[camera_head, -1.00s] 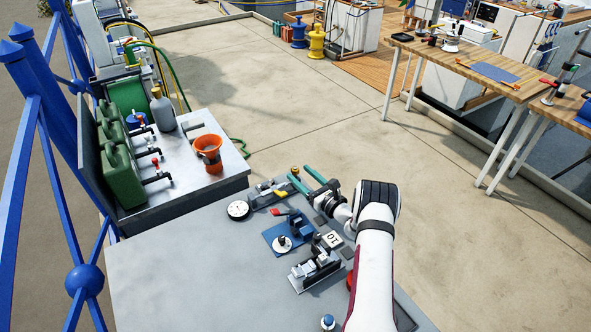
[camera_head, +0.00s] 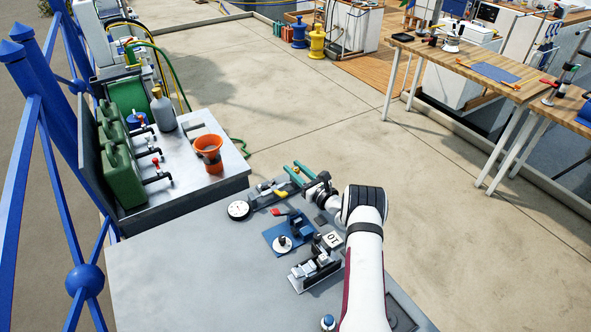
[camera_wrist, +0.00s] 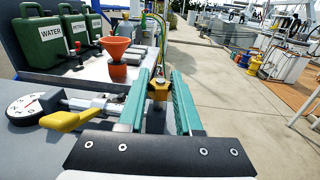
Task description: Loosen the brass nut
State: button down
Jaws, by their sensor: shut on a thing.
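The brass nut (camera_wrist: 158,88) is a gold-coloured piece between the ends of my teal fingers in the wrist view. My gripper (camera_head: 293,173) is at the far edge of the grey workbench (camera_head: 170,270) in the head view. It also shows in the wrist view (camera_wrist: 160,90), with one finger on each side of the nut, shut on it. The nut's lower part is hidden in the wrist view. A yellow-handled fitting (camera_wrist: 72,120) with a round white dial gauge (camera_wrist: 38,106) lies left of the fingers.
An orange funnel (camera_head: 208,148) and green jerrycans (camera_head: 120,170) stand on the side table to the left. A blue fixture (camera_head: 290,235) and a grey clamp block (camera_head: 315,270) sit on the bench near my arm. The bench's front left is clear.

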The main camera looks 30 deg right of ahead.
jog(key=n+y, duration=0.1)
jog(key=y, duration=0.1)
jog(key=shift+d+n+g+y, duration=0.1)
jog(key=shift+n+g+y, duration=0.2)
jog(key=shift+n+y, duration=0.1)
jog(key=shift+n+g+y, duration=0.8)
jog(key=shift+n+y, duration=0.6)
jog(key=shift+y, duration=0.6)
jog(key=c, duration=0.6)
grip_release()
jog(key=v, duration=1.5)
jog(key=shift+s, duration=0.4)
jog(key=shift+d, duration=0.1)
